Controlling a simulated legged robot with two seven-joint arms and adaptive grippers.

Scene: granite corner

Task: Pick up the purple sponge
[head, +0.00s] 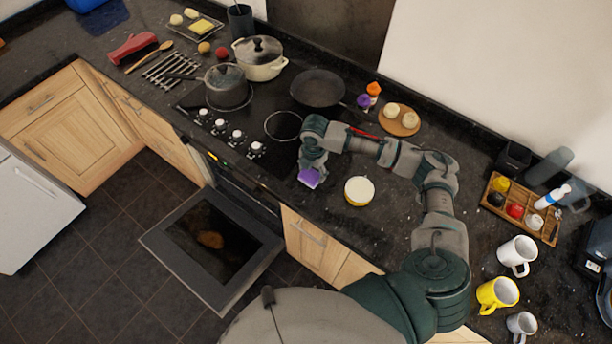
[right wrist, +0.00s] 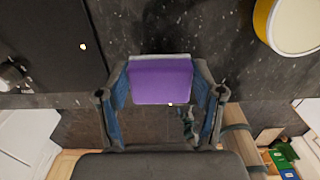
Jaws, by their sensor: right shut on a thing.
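The purple sponge (head: 309,178) is a small block at the front edge of the dark counter in the head view. My right gripper (head: 311,166) reaches down over it and is shut on it. In the right wrist view the sponge (right wrist: 161,81) sits between the two fingers of my right gripper (right wrist: 162,92), with a pale layer along its far edge. Whether it touches the counter is unclear. My left gripper does not show.
A yellow-and-white round container (head: 359,191) stands just right of the sponge. The cooktop (head: 250,125) with pots lies to the left. The oven door (head: 212,250) hangs open below. Mugs (head: 497,294) and a wooden tray (head: 521,222) stand at the right.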

